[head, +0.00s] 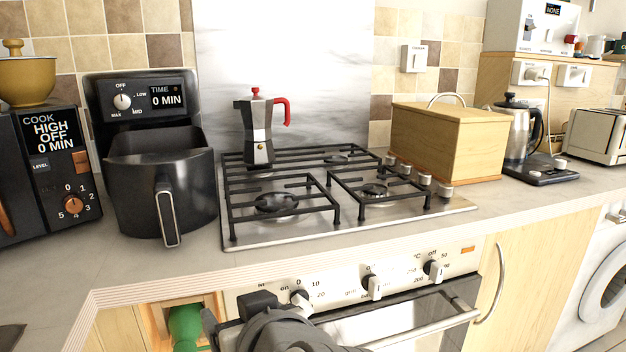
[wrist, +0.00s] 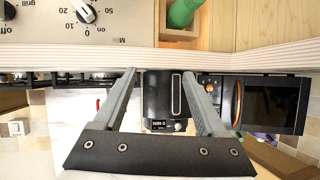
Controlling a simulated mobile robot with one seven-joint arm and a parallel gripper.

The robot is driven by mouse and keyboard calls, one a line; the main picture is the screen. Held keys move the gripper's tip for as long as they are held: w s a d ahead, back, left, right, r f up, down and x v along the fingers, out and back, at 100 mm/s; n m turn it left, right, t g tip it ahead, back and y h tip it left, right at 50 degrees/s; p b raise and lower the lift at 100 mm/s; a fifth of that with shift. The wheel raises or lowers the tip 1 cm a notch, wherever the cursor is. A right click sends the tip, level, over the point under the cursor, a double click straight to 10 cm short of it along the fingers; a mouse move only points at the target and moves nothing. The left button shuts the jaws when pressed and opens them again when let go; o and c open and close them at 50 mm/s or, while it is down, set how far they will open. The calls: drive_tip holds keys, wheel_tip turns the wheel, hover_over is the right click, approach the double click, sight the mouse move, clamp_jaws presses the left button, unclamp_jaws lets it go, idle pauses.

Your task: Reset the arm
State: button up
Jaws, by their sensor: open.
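My gripper (wrist: 160,73) is open and empty in the wrist view, its two grey fingers spread apart with nothing between the tips. That view is upside down. The air fryer (wrist: 166,100) shows in the gap between the fingers, farther off. In the head view, my dark gripper and wrist (head: 262,306) are low at the bottom edge, in front of the oven control panel (head: 335,285). The fingertips are hard to make out there, and I cannot tell whether anything touches the panel.
A green bottle (head: 185,326) stands in an open wooden compartment left of my gripper. Above are the counter edge (head: 160,275), gas hob (head: 300,238) and moka pot (head: 258,130). A wooden bread box (head: 450,145) stands right. The oven handle (head: 425,330) sticks out.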

drive_tip(key=s+d+f+m+g+h+p, duration=0.1)
drive_tip(key=s+d+m+g+h, duration=0.1)
drive_tip(key=d, duration=0.6)
drive_tip(key=s+d+f+m+g+h, duration=0.2)
drive_tip(key=d, duration=0.6)
drive_tip(key=s+d+f+m+g+h+p, duration=0.1)
drive_tip(key=s+d+h, duration=0.15)
drive_tip(key=d, duration=0.55)
wheel_tip(320, 180, up, 27)
drive_tip(key=p, duration=2.6)
drive_tip(key=shift+w+a+p, duration=0.3)
drive_tip(key=shift+w+a, duration=0.05)
drive_tip(key=shift+w, duration=0.05)
